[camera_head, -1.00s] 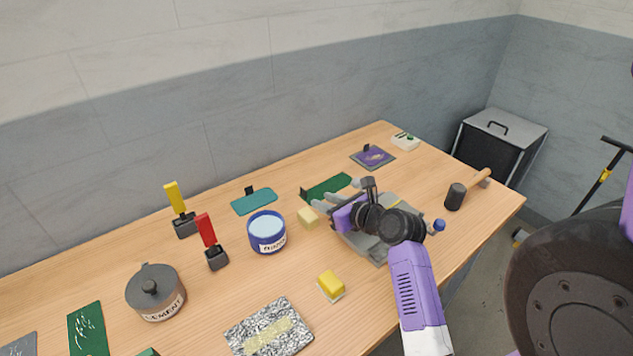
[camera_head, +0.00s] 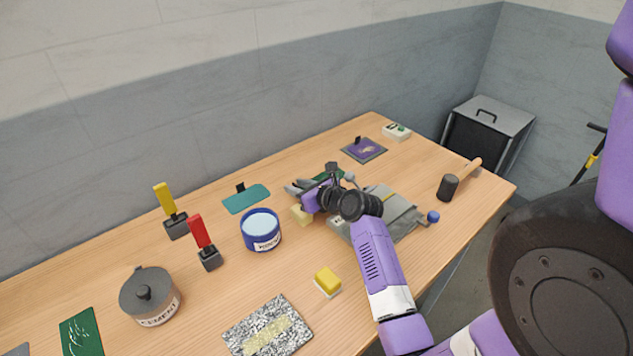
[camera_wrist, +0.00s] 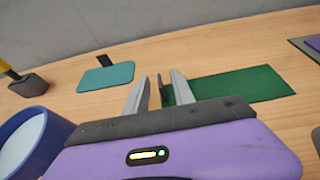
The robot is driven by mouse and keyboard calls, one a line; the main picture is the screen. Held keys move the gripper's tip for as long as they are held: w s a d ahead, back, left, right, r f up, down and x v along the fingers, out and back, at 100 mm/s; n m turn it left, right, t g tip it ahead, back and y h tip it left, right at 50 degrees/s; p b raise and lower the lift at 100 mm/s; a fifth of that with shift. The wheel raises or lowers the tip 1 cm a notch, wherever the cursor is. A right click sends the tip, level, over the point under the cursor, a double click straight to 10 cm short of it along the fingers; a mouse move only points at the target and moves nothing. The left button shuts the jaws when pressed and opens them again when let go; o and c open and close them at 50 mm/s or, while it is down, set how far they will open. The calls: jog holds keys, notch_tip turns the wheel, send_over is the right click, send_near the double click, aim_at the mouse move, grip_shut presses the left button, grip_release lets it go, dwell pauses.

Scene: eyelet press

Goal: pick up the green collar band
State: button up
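The green collar band (camera_wrist: 245,84) lies flat on the wooden table in the wrist view. A small dark upright tab stands at its left end. My gripper (camera_wrist: 160,76) is open, with its fingers on either side of that tab and nothing visibly clamped. Whether either finger touches the tab I cannot tell. In the head view my gripper (camera_head: 297,187) covers most of the band (camera_head: 333,175), and only a bit of green shows behind it.
A teal band (camera_head: 246,198) with a dark tab lies to the left. A blue tub (camera_head: 261,230) and a pale yellow block (camera_head: 302,214) stand close to the gripper. A grey press-like device (camera_head: 398,212) sits right of my wrist. A purple band (camera_head: 364,150) lies farther back.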

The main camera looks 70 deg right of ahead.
jog(key=shift+w+d, duration=0.1)
grip_shut()
jog(key=shift+r, duration=0.1)
dwell(0.3)
